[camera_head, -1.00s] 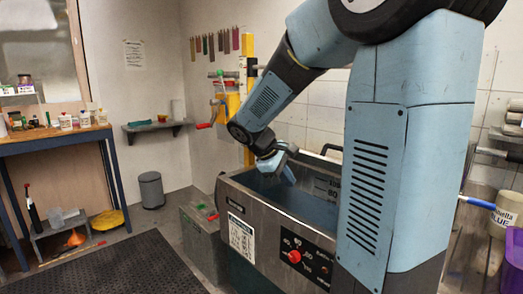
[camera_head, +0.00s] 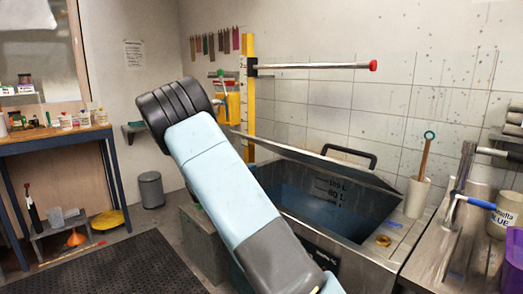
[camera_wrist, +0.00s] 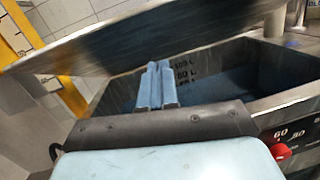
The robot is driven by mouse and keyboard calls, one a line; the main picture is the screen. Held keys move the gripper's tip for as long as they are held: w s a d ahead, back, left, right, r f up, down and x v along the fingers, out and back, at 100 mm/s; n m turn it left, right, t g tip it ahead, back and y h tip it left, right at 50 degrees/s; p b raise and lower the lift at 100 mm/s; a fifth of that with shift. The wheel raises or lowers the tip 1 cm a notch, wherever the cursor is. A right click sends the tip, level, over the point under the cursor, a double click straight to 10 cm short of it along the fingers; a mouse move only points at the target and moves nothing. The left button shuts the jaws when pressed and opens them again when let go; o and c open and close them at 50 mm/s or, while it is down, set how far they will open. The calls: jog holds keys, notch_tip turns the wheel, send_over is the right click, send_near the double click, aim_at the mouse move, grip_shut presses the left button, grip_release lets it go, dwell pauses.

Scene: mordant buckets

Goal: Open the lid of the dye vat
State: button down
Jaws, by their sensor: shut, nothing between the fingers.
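The dye vat (camera_head: 372,255) is a steel tank with a dark blue inside and litre marks on its inner wall. Its lid (camera_head: 318,162) is raised and tilted, seen nearly edge-on in the head view, with a black handle (camera_head: 352,151) behind it. In the wrist view the lid (camera_wrist: 150,42) is a dark slanting slab across the top, above the vat opening (camera_wrist: 222,80). My gripper (camera_wrist: 156,72) is shut and empty, its fingers at the opening below the lid; contact with the lid cannot be told. In the head view my gripper is out of sight.
A red knob (camera_wrist: 281,151) is on the vat's front. A yellow post (camera_head: 249,85) with a horizontal bar (camera_head: 315,66) stands behind. A bench (camera_head: 440,260) with a blue-handled tap (camera_head: 475,202) is at right. A dark mat (camera_head: 120,268) covers the floor at left.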

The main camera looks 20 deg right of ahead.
jog(key=w+a+f+n+t+h, duration=0.1)
jog(key=w+a+n+t, duration=0.2)
jog(key=w, duration=0.1)
jog(key=r+x, duration=0.2)
jog(key=x, duration=1)
jog(key=shift+s+r, duration=0.25)
